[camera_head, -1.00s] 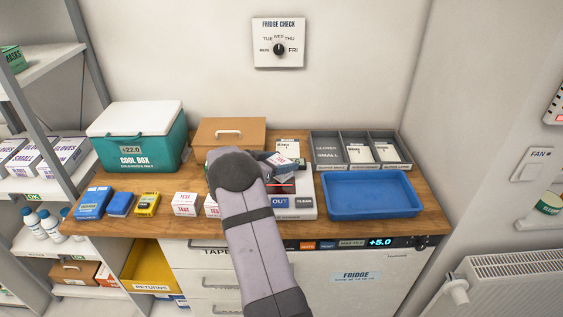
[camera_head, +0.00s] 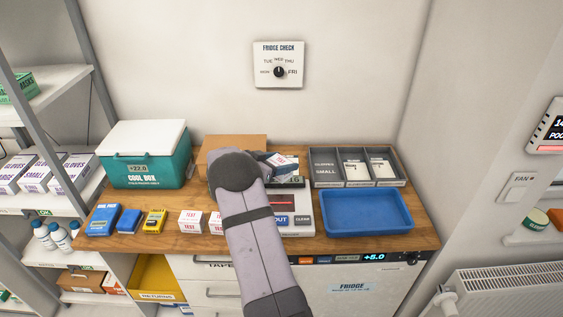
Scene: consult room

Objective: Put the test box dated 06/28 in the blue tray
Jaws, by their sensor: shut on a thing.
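My gripper (camera_head: 275,160) is at the back middle of the counter, partly hidden behind my own arm. It is shut on a small white box (camera_head: 284,161) with red print, held tilted above the grey device with OUT and CLEAR keys. The date on this box is too small to read. The blue tray (camera_head: 368,230) lies on the counter to the right of my gripper and is empty. Two more white test boxes with red TEST print stand on the counter left of my arm, one in full view (camera_head: 190,222) and one partly covered (camera_head: 215,224).
Grey compartments (camera_head: 356,184) with cards stand behind the tray. The device (camera_head: 300,228) is left of the tray. A teal cool box (camera_head: 148,168), a brown case (camera_head: 232,143), blue packs (camera_head: 103,220) and a yellow meter (camera_head: 154,221) occupy the left.

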